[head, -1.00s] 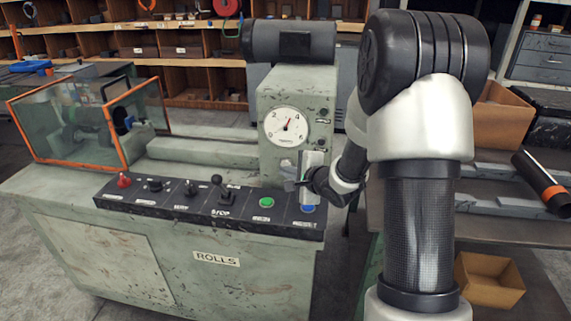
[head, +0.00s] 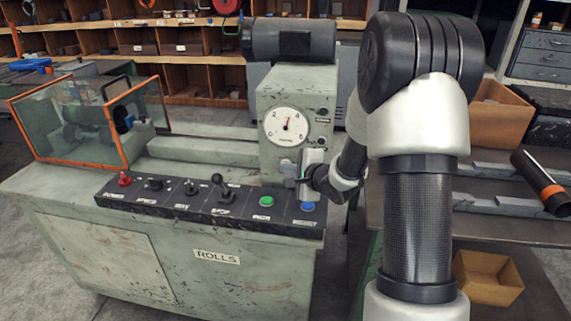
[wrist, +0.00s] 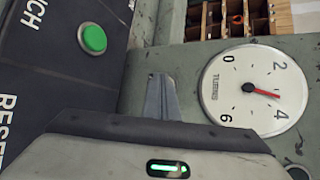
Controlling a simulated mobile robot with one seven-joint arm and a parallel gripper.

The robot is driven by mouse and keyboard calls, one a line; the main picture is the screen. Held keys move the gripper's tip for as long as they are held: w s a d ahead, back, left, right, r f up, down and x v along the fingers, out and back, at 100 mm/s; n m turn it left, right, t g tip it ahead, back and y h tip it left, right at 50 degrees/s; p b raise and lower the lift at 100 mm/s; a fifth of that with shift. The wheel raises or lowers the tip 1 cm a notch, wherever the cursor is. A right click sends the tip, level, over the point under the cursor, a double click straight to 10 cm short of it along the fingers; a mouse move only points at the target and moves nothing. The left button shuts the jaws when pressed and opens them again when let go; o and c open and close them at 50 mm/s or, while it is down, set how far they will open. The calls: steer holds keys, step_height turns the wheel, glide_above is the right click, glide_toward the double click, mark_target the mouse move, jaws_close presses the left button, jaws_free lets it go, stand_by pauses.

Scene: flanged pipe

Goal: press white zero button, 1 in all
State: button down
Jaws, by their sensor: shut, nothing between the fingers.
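My gripper (head: 303,192) is in front of the housing, below the dial and close above the right end of the black control panel. In the wrist view its fingers (wrist: 162,98) are shut and empty. My gripper and arm hide part of the housing beside the dial.
A small dark knob (head: 321,142) is right of the dial. An orange-edged guard (head: 70,135) stands at left.

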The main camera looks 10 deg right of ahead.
steer(key=shift+w, duration=0.1)
stand_by(0.4)
steer(key=shift+s+a, duration=0.25)
steer(key=shift+s, duration=0.5)
steer(key=shift+s+a, duration=0.35)
steer(key=shift+s, duration=0.45)
steer(key=shift+s+a, duration=0.3)
steer(key=shift+s, duration=0.45)
steer(key=shift+s+a, duration=0.35)
steer(key=shift+s, duration=0.45)
steer(key=shift+r, duration=0.1)
